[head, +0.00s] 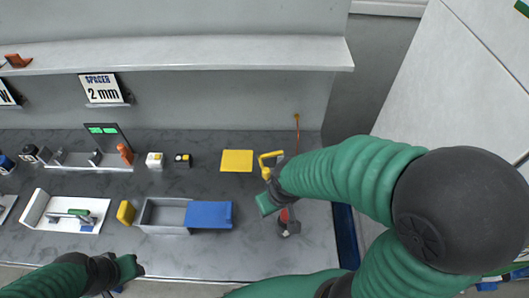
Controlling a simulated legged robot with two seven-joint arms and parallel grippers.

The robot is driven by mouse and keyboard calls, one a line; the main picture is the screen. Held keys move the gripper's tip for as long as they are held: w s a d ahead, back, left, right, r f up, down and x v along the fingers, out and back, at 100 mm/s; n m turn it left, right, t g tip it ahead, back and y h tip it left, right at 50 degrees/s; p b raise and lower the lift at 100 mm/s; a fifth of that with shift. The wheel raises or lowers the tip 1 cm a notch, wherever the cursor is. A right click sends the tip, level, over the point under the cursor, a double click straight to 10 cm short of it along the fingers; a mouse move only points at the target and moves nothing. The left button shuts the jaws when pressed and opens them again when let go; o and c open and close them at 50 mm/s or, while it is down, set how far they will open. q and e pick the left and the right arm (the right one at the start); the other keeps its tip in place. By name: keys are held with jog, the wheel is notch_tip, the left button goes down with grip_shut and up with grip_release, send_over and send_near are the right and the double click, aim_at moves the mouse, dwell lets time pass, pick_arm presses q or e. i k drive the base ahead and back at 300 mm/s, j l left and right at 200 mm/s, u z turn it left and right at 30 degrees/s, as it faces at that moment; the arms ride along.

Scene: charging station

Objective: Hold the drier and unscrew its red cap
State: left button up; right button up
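A small red part (284,214), which looks like the red cap, shows beside a dark grey piece (291,229) at the right of the counter. My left gripper (128,269) is at the counter's front edge at lower left, far from the red part. Its fingers are too small to read.
A yellow bent handle (268,161) with an orange cord (297,135) is behind my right gripper. A grey box (163,213) with a blue cover (208,214), a yellow block (126,212) and a white tray (65,213) lie left. A yellow square (237,160) lies behind.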

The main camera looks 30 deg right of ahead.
aim_at(282, 230)
jog(key=k+j+z, duration=0.1)
jog(key=z, duration=0.15)
jog(key=i+l+z, duration=0.1)
jog(key=z, duration=0.85)
